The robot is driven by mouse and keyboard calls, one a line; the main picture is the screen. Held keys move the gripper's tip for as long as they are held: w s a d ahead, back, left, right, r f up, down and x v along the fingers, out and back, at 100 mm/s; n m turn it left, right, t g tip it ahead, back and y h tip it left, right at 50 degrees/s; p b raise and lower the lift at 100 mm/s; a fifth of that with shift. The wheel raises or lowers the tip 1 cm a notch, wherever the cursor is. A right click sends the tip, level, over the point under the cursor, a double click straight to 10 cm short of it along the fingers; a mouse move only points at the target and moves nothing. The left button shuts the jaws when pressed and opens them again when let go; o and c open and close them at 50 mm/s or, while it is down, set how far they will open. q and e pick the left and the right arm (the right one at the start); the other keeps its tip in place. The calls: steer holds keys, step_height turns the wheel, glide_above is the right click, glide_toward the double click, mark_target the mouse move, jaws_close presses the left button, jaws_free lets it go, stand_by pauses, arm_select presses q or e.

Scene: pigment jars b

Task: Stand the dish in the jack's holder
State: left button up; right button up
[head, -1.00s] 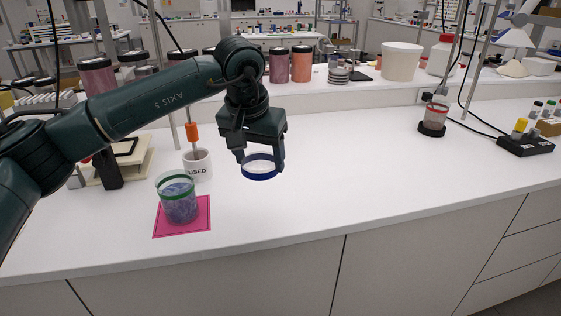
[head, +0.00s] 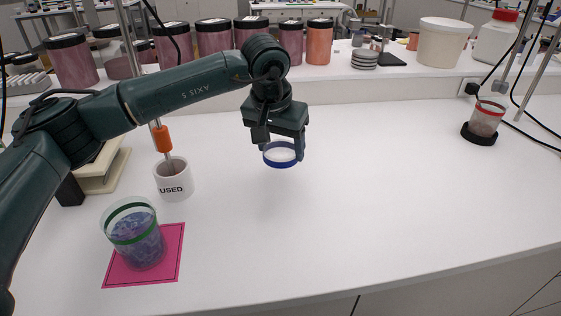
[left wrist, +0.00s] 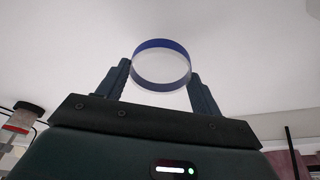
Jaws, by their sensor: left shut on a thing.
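The dish (head: 281,164) is a shallow clear ring with a blue band. My left gripper (head: 281,150) is shut on it and holds it above the white bench, apart from everything else. In the left wrist view the dish (left wrist: 161,86) sits between the two fingertips (left wrist: 162,72), its round opening facing the camera. The jack (head: 104,170) seems to be the beige stacked plates at the left. My left arm covers much of it, and I cannot make out its holder. My right gripper is not in view.
A white USED cup (head: 174,183) with an orange-handled tool stands between jack and dish. A green-banded jar (head: 138,240) of purple stuff stands on a pink mat (head: 118,276). A red-ringed jar (head: 486,119) on a black base is at right. The bench middle is clear.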

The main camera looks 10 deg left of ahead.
mark_target(280, 178)
arm_select(q)
steer(key=shift+f, duration=2.65)
steer(key=o, duration=1)
steer(key=shift+c, duration=0.2)
steer(key=shift+w+r, duration=0.1)
steer(key=shift+r, duration=0.05)
